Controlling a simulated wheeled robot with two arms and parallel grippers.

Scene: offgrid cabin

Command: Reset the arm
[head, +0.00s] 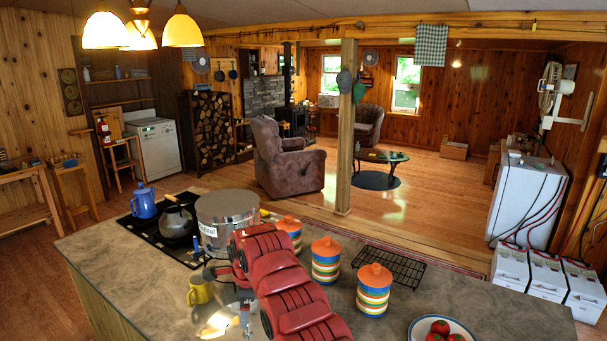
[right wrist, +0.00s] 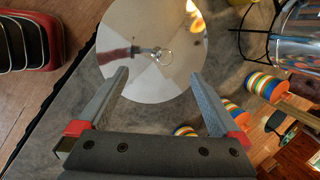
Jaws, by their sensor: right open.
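My right gripper (right wrist: 160,75) shows in the right wrist view with its two grey fingers spread wide apart. Nothing is held between them. A round shiny metal lid (right wrist: 150,22) with a small knob lies beyond the fingertips, over the counter. In the head view part of the lid (head: 216,323) shows at the bottom, beside my red arm, which reaches over the counter from below. The arm hides much of the area around the lid and most of my right gripper. My left gripper is not in view.
A kettle (head: 176,222) and blue coffee pot (head: 143,202) stand at the left.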

